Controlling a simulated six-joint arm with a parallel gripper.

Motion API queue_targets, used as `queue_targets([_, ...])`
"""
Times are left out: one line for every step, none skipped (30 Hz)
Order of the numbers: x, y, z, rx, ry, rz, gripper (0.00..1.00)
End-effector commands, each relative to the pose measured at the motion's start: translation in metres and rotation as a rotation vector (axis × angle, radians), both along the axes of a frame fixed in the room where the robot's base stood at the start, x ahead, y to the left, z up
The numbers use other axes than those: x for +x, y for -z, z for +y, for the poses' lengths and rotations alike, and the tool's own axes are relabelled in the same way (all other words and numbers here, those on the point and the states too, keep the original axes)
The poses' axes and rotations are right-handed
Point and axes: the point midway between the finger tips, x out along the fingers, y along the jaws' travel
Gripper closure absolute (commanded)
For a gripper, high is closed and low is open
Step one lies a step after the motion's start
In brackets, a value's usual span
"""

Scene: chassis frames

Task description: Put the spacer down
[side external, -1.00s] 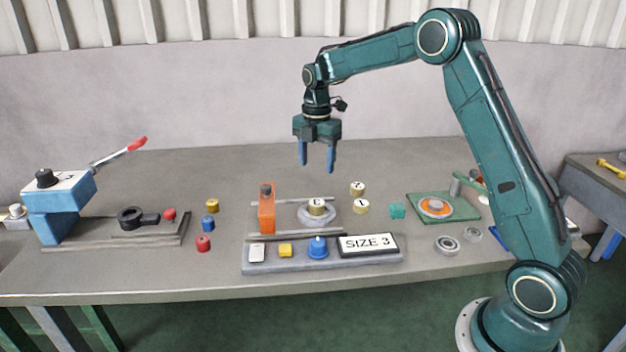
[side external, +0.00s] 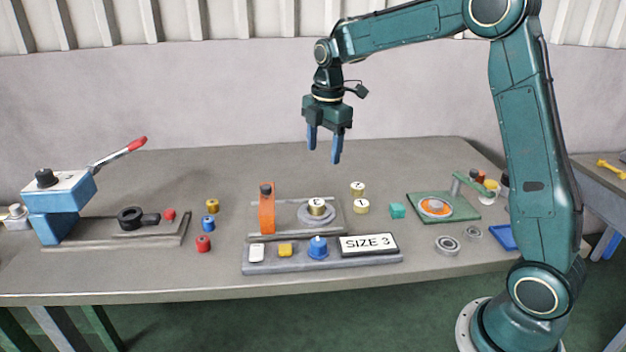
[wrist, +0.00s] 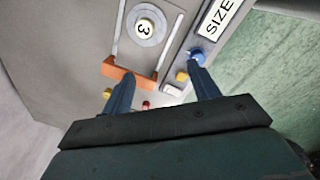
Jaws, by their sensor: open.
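A brass cylinder with a 3 on top, which looks like the spacer (side external: 317,208), stands upright on a round grey disc (side external: 303,214) in a railed fixture. It also shows in the wrist view (wrist: 145,27), its number facing up. My gripper (side external: 324,156) is open and empty, high above the bench and well clear of the brass cylinder. Its two blue fingers point down, apart, in the wrist view (wrist: 163,76). Two similar brass cylinders, marked 2 (side external: 357,187) and 1 (side external: 361,207), stand just right of the fixture.
In front is a control panel with buttons and a SIZE 3 sign (side external: 368,244). A blue lever press (side external: 62,200) stands far left. A green plate (side external: 460,212) and metal rings (side external: 447,245) lie right.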

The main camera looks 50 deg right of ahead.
Motion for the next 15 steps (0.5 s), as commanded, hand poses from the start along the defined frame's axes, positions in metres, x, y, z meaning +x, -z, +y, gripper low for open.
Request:
queue_targets([-0.011,-0.011,0.006,0.002,0.046,-0.019,0.4])
queue_targets([-0.016,-0.016,0.009,0.004,0.077,-0.028,0.4])
queue_targets([-0.024,-0.023,0.014,0.007,0.118,-0.042,0.4])
queue_targets([-0.03,-0.028,0.017,0.009,0.149,-0.053,0.4])
queue_targets([-0.036,-0.032,0.02,0.012,0.181,-0.063,0.4])
queue_targets([-0.045,-0.038,0.024,0.017,0.221,-0.076,0.4])
queue_targets([-0.051,-0.042,0.027,0.021,0.253,-0.086,0.4])
queue_targets([-0.058,-0.046,0.03,0.026,0.284,-0.094,0.4])
queue_targets([-0.066,-0.051,0.034,0.032,0.325,-0.107,0.4])
queue_targets([-0.073,-0.054,0.037,0.037,0.355,-0.117,0.4])
queue_targets([-0.079,-0.057,0.04,0.043,0.386,-0.127,0.4])
queue_targets([-0.088,-0.061,0.043,0.051,0.428,-0.14,0.4])
queue_targets([-0.095,-0.064,0.046,0.058,0.458,-0.149,0.4])
queue_targets([-0.102,-0.066,0.048,0.065,0.489,-0.159,0.4])
queue_targets([-0.111,-0.069,0.052,0.074,0.53,-0.171,0.4])
